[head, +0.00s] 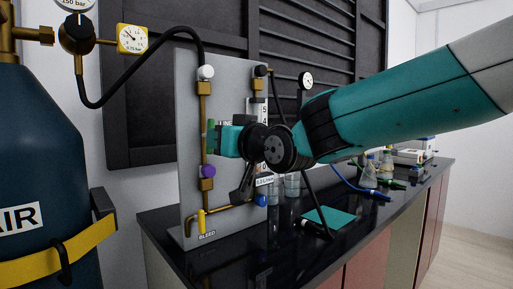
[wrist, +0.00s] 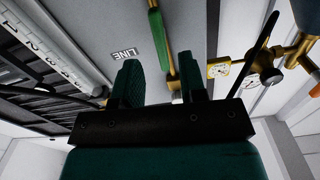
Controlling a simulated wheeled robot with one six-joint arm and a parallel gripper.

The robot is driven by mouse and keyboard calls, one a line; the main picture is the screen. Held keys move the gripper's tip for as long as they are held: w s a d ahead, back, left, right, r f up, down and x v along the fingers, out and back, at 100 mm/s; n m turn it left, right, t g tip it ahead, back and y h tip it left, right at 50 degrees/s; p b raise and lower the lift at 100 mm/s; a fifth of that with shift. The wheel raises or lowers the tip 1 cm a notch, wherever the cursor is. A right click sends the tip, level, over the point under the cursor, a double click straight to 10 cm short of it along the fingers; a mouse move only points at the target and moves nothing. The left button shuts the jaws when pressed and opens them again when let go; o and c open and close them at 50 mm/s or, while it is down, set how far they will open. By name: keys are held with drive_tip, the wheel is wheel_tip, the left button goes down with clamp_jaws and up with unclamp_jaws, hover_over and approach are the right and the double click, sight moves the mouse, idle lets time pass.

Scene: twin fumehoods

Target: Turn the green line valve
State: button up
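The green line valve handle (wrist: 158,38) lies along a brass pipe on the grey panel, near the LINE label (wrist: 123,53). In the head view the handle (head: 210,136) shows as an upright green strip just left of my gripper (head: 226,140). In the wrist view my gripper (wrist: 160,72) is open, its two teal fingers apart. The handle and pipe line up with the gap between the fingers, with space visible on both sides. I cannot tell how deep the handle sits between the fingertips.
A purple knob (head: 207,171) and a yellow bleed handle (head: 201,222) sit lower on the panel (head: 188,120). A black hose (head: 133,75) runs to the dark AIR cylinder (head: 40,150) at left. Glassware (head: 370,176) stands on the black bench (head: 345,235).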

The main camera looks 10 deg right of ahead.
drive_tip(key=b+v, duration=0.1)
drive_tip(key=v, duration=1.1)
drive_tip(key=shift+w, duration=0.1)
drive_tip(key=s+d+f+g+h, duration=0.1)
drive_tip(key=s+f+g, duration=0.3)
drive_tip(key=f, duration=0.3)
drive_tip(key=s+d+f+g+h, duration=0.2)
drive_tip(key=s+f+g, duration=0.25)
drive_tip(key=f, duration=0.35)
drive_tip(key=s+d+f+g+h, duration=0.1)
drive_tip(key=s+d+f+g, duration=0.15)
drive_tip(key=s, duration=0.25)
drive_tip(key=s+d+f+n+g+h, duration=0.1)
drive_tip(key=s+f+g, duration=0.1)
drive_tip(key=s+f, duration=0.15)
drive_tip(key=s+d+f+g+h, duration=0.1)
drive_tip(key=s+f+g, duration=0.1)
drive_tip(key=s, duration=0.3)
wheel_tip(320, 180, up, 15)
drive_tip(key=p, duration=1.5)
drive_tip(key=shift+s+d, duration=0.15)
drive_tip(key=shift+d, duration=0.1)
drive_tip(key=shift+o, duration=0.4)
drive_tip(key=shift+r, duration=0.1)
